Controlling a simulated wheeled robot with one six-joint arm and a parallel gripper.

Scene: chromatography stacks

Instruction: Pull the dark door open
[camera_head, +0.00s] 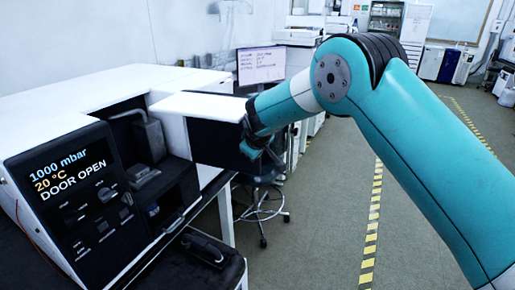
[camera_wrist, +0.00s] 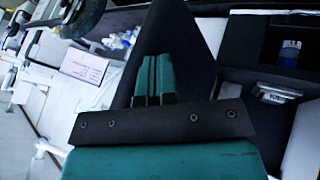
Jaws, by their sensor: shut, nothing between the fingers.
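The dark door (camera_head: 218,147) of the white instrument stands swung out from the front, with a white top edge. The front display (camera_head: 75,175) reads "DOOR OPEN", 1000 mbar and 20 °C. My gripper (camera_head: 258,150) is at the door's outer end in the head view; its fingertips are hard to make out there. In the wrist view my gripper's teal fingers (camera_wrist: 154,78) are together and empty, in front of a dark surface (camera_wrist: 190,42) that looks like the door. I cannot tell whether the fingers touch it.
The open dark compartment (camera_wrist: 265,45) at the right of the wrist view holds a blue item (camera_wrist: 290,52). A stool (camera_head: 262,205) stands on the floor beyond the door, and a monitor (camera_head: 261,65) is behind. The floor (camera_head: 330,215) to the right is clear.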

